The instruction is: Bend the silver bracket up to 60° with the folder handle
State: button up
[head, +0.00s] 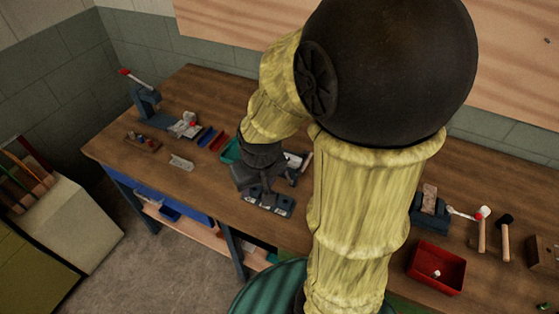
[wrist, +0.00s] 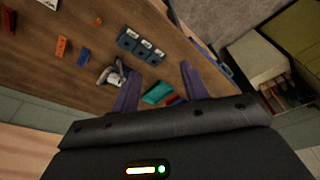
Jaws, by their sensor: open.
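My gripper (wrist: 160,88) is open and empty, its two dark fingers apart above the bench; in the head view (head: 266,182) it partly hides what lies below. I cannot tell for certain which piece is the silver bracket. A flat pale-grey piece (head: 181,162) lies on the bench to the left of my gripper. A silver-white item (wrist: 113,72) lies beside one finger in the wrist view. I cannot clearly make out the folder or its handle. A blue device with a red-tipped lever (head: 148,97) stands at the far left end.
A dark slotted block (head: 268,205) lies near the bench's front edge. At the right are a blue fixture (head: 430,208), mallets (head: 482,235) and a red bin (head: 435,268). My arm hides the bench's middle.

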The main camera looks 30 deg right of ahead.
jog(key=w+d+n+g+b, duration=0.1)
jog(key=w+d+n+g, duration=0.1)
jog(key=w+d, duration=1.2)
jog(key=w+n, duration=0.1)
jog(key=w, duration=0.2)
jog(key=shift+w+d+b, duration=0.2)
jog(key=shift+d+b, duration=0.15)
jog(key=shift+d, duration=0.05)
jog(key=shift+f, duration=0.2)
notch_tip(320, 180, down, 17)
jog(key=p, duration=0.4)
jog(key=shift+f, duration=0.1)
jog(key=shift+c, duration=0.3)
grip_shut()
